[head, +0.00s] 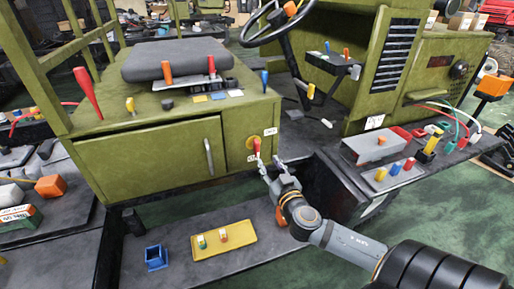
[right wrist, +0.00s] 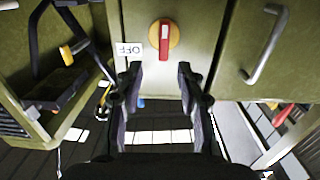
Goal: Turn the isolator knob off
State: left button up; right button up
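The isolator knob (head: 256,146) is a red handle on a yellow disc, on the green cabinet front right of the door. In the right wrist view the knob (right wrist: 165,40) has its red handle, with a pale stripe, lying up and down in the picture. A white OFF label (right wrist: 129,49) is left of it there. Two small white labels, one at upper right (head: 270,131), flank the knob in the head view. My right gripper (head: 270,164) is open and empty, just short of the knob. Its fingertips (right wrist: 160,72) are apart, below the knob in the wrist view. My left gripper is not seen.
The cabinet door has a grey bar handle (head: 209,157). A low dark step below carries a yellow tray (head: 223,250) and a blue square holder (head: 156,257). A grey box (head: 376,147) and coloured parts stand on the ledge at right. Several tools lie on the cabinet top.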

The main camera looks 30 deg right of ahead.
aim_at(258, 147)
jog(key=shift+y, duration=0.3)
jog(key=x, duration=0.7)
jog(key=r+x, duration=0.1)
jog(key=x, duration=0.2)
jog(key=shift+w+a+p, duration=0.15)
jog(key=shift+w+p, duration=0.15)
jog(key=shift+w, duration=0.05)
grip_shut()
